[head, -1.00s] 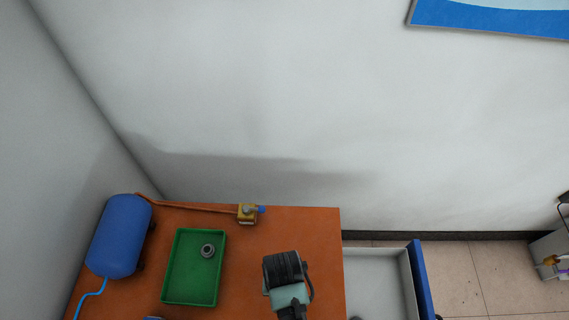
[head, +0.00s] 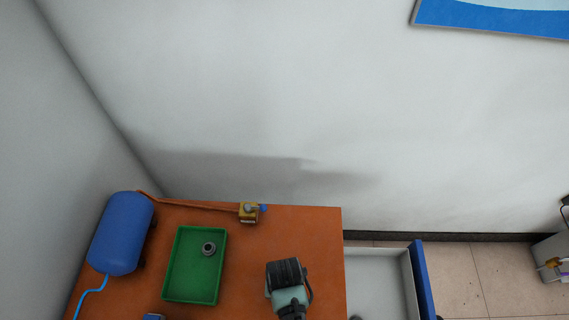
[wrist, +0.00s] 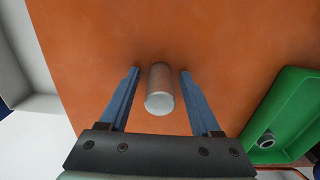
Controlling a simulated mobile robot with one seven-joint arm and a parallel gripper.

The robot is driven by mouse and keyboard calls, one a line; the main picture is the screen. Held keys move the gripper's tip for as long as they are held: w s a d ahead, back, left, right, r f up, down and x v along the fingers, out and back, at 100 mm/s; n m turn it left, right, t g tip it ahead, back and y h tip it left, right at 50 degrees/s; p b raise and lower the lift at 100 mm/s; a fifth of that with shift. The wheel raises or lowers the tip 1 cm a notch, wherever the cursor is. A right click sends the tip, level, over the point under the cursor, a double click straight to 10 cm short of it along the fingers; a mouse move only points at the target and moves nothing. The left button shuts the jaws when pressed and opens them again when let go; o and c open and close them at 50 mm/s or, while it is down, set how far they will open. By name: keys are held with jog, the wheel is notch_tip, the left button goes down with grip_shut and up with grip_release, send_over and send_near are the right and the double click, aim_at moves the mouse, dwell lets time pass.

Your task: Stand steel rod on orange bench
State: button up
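The steel rod (wrist: 160,90) is a short grey cylinder on the orange bench (wrist: 100,40) in the wrist view. It appears upright, its round end face toward the wrist camera and its far end against the bench. My gripper (wrist: 160,72) is open around it, with one blue-grey finger on each side and a visible gap between each finger and the rod. The fingertips are close to the bench surface. In the head view the orange bench (head: 310,228) shows, but my wrist hides the rod and fingers.
A green tray (head: 170,275) holding a small dark ring (head: 209,248) lies left of my gripper. A blue tank (head: 121,233) and a yellow valve block (head: 249,213) stand farther left and back. An open drawer (head: 378,275) sticks out beyond the bench's right edge.

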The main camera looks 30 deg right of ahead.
jog(key=shift+r, duration=0.1)
notch_tip(320, 180, up, 12)
jog(key=shift+r, duration=0.1)
jog(key=w+d+r+n+t+h, duration=0.1)
jog(key=w+r+t, duration=0.4)
jog(key=w+r, duration=0.7)
jog(key=w+a+r+n+t+h, duration=0.1)
jog(key=w+r+t, duration=0.4)
jog(key=r, duration=0.6)
jog(key=w+a+r+n+t, duration=0.1)
jog(key=w+r+t, duration=0.3)
jog(key=w+r, duration=0.45)
jog(key=s+a+r+n+t, duration=0.1)
jog(key=a+r+t, duration=0.15)
jog(key=r, duration=0.65)
jog(key=s+a+r+n+t, duration=0.1)
jog(key=s+a+r+t, duration=0.15)
jog(key=r, duration=0.75)
jog(key=s+a+r+n+t+y, duration=0.1)
jog(key=s+r+t, duration=0.3)
jog(key=r, duration=0.5)
jog(key=s+a+r+t+y, duration=0.1)
jog(key=s+a+r+t, duration=0.1)
jog(key=s+r+t, duration=0.2)
jog(key=s+r, duration=0.3)
jog(key=r, duration=0.3)
jog(key=shift+a+r+n, duration=0.25)
jog(key=shift+a+n, duration=0.05)
jog(key=shift+n, duration=0.1)
